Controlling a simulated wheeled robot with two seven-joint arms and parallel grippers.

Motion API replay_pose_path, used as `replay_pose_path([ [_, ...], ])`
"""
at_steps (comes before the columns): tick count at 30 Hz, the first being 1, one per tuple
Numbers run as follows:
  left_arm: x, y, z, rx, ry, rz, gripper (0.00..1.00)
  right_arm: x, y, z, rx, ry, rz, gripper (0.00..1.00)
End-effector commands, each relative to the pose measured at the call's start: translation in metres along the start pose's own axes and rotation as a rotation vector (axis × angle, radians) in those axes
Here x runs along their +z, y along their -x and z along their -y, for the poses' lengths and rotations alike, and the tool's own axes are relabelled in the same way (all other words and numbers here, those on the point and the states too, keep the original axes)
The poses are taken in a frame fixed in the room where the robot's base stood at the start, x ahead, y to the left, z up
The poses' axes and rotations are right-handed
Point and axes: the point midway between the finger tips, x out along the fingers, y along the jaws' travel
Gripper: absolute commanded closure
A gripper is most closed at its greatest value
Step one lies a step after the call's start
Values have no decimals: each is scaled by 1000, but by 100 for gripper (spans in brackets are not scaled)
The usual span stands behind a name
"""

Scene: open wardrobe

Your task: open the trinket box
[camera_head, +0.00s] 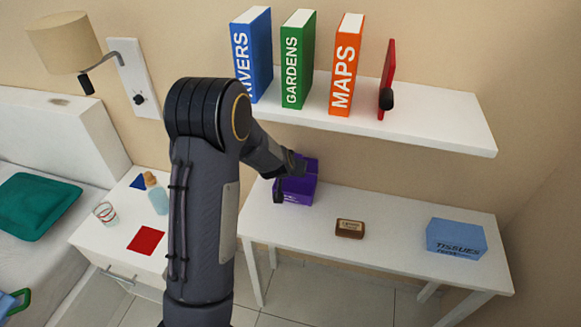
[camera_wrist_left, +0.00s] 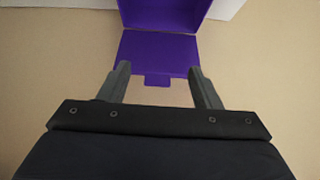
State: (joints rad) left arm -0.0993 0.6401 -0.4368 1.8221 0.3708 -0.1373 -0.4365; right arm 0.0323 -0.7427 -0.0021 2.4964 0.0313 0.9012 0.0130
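The purple box (camera_head: 298,191), which I take as the trinket box, sits at the left end of the white desk, with pale lettering on its front. Its lid (camera_head: 311,165) stands raised at the back. In the left wrist view the lid (camera_wrist_left: 158,52) is a flat purple panel with a small tab, joined to the hollow box body (camera_wrist_left: 163,13). My left gripper (camera_head: 289,180) is at the box, partly hiding it. In the wrist view its fingers (camera_wrist_left: 161,88) are apart, one on each side of the tab, with nothing pinched between them. My right gripper is not seen.
The desk (camera_head: 400,250) also holds a small brown block (camera_head: 350,228) and a blue tissue box (camera_head: 456,238). A shelf (camera_head: 435,115) with books and a red item hangs above. A nightstand (camera_head: 105,237) stands left. The desk between the objects is clear.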

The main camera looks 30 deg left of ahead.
Motion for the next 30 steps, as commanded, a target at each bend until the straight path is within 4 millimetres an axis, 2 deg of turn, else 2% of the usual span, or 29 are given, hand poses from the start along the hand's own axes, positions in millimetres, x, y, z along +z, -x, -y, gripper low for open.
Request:
replay_pose_path([
  [10, -1, 6, 0, 0, -1, -1, 42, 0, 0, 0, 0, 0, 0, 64],
  [21, -2, 66, -1, 2, -1, -1, 42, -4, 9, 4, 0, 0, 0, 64],
  [25, -1, 76, -1, 2, -1, 0, 42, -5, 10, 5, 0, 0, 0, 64],
  [30, 0, 78, 0, 0, 1, 1, 42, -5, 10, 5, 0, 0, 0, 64],
])
